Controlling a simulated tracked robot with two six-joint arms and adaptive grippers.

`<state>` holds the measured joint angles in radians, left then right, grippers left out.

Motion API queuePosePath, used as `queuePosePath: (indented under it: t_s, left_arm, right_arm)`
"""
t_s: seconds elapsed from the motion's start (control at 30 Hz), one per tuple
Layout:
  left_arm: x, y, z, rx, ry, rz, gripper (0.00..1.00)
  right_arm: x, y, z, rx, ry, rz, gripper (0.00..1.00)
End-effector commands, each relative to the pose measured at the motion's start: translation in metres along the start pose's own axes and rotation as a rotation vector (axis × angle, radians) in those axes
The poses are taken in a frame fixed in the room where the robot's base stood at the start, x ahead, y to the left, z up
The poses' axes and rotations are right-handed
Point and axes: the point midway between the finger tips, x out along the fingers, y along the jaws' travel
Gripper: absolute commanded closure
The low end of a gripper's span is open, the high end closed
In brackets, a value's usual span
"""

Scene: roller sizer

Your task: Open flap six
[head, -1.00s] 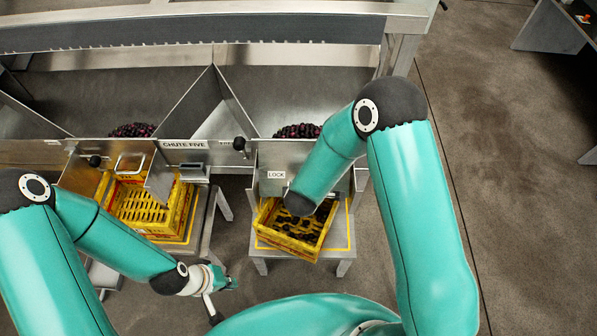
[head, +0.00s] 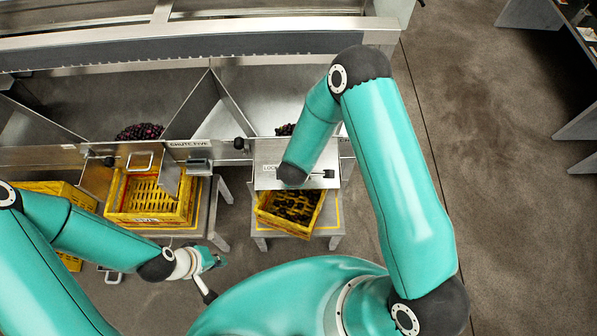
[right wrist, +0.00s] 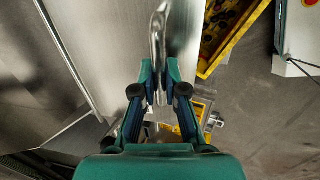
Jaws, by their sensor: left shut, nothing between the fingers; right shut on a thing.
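The flap of the chute at right (head: 263,160) is a metal plate with a LOCK label (head: 269,168); it looks tilted, though my right arm covers part of it. In the right wrist view, my right gripper (right wrist: 160,80) is shut on a curved metal handle (right wrist: 158,33) in front of a bright metal plate (right wrist: 115,45). In the head view the right gripper is hidden behind its arm. My left gripper (head: 219,261) is shut and empty, low in front of the stands, away from the flaps.
A yellow crate with dark fruit (head: 290,230) stands on a stand below the right flap. An empty-looking yellow crate (head: 140,220) stands below the chute five label (head: 188,145). Dark fruit (head: 138,131) lies in the chute behind. Open floor (head: 500,190) is at right.

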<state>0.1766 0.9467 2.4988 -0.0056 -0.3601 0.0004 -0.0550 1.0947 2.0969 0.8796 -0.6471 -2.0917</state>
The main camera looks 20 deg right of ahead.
Motion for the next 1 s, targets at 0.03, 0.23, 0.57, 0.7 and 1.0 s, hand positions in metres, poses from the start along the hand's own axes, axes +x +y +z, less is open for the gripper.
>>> queuePosePath:
  t_s: [0.03,0.23,0.57,0.7,1.0]
  left_arm:
    - [-0.0021,0.0008,0.0,0.0,0.0,0.0,1.0]
    - [-0.0023,0.0008,0.0,0.0,0.0,0.0,1.0]
    - [-0.0022,0.0008,0.0,0.0,0.0,0.0,1.0]
    - [-0.0022,0.0008,0.0,0.0,0.0,0.0,1.0]
    - [-0.0027,0.0009,-0.0001,0.0,0.0,0.0,1.0]
  right_arm:
    - [-0.0026,-0.0017,-0.0032,-0.007,0.008,-0.007,1.0]
    - [-0.0025,-0.0016,-0.0022,-0.005,0.007,-0.007,1.0]
    - [-0.0023,-0.0014,-0.0007,-0.002,0.005,-0.007,0.72]
    - [-0.002,-0.0007,0.0004,0.001,0.002,-0.005,0.63]
    - [-0.0052,0.0007,0.0013,0.003,0.001,-0.002,0.63]
